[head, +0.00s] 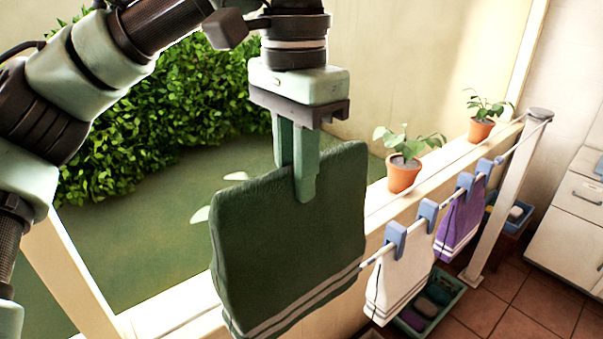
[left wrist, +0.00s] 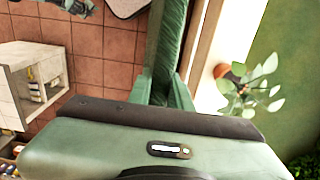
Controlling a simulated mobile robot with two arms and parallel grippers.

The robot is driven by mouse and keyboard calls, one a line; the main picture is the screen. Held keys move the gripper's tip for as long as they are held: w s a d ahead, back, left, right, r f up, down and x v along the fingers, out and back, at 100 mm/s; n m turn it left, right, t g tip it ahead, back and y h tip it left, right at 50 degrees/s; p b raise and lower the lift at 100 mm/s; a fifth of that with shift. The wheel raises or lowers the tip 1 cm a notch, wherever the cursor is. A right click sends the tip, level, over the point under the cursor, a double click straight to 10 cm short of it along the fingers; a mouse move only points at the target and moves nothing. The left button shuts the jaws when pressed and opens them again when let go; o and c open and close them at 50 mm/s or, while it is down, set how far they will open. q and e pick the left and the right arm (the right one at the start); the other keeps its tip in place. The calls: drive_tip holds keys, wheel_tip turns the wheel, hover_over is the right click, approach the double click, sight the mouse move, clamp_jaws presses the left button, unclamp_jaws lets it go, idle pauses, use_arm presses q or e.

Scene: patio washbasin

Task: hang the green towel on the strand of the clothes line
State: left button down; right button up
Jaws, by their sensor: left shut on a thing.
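The green towel (head: 285,235) hangs down flat from my left gripper (head: 303,190), which is shut on its upper edge. Two pale stripes run along the towel's lower edge. In the left wrist view the towel (left wrist: 171,45) shows edge-on between the fingers (left wrist: 168,88). The clothes line strand (head: 375,256) runs from the towel's right edge back to a white post (head: 505,190). The strand's near part is hidden behind the towel; I cannot tell whether they touch. My right gripper is not in view.
A white towel (head: 402,275) and a purple towel (head: 461,222) hang on the line, held by blue clips (head: 428,214). Potted plants (head: 404,175) stand on the ledge behind. A green crate (head: 432,300) sits on the tiled floor below.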

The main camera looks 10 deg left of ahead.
use_arm(q)
drive_tip(key=shift+f, duration=0.1)
idle(0.3)
wheel_tip(320, 180, down, 28)
drive_tip(key=b, duration=1)
drive_tip(key=shift+f, duration=0.15)
idle(0.4)
drive_tip(key=c, duration=1.2)
unclamp_jaws()
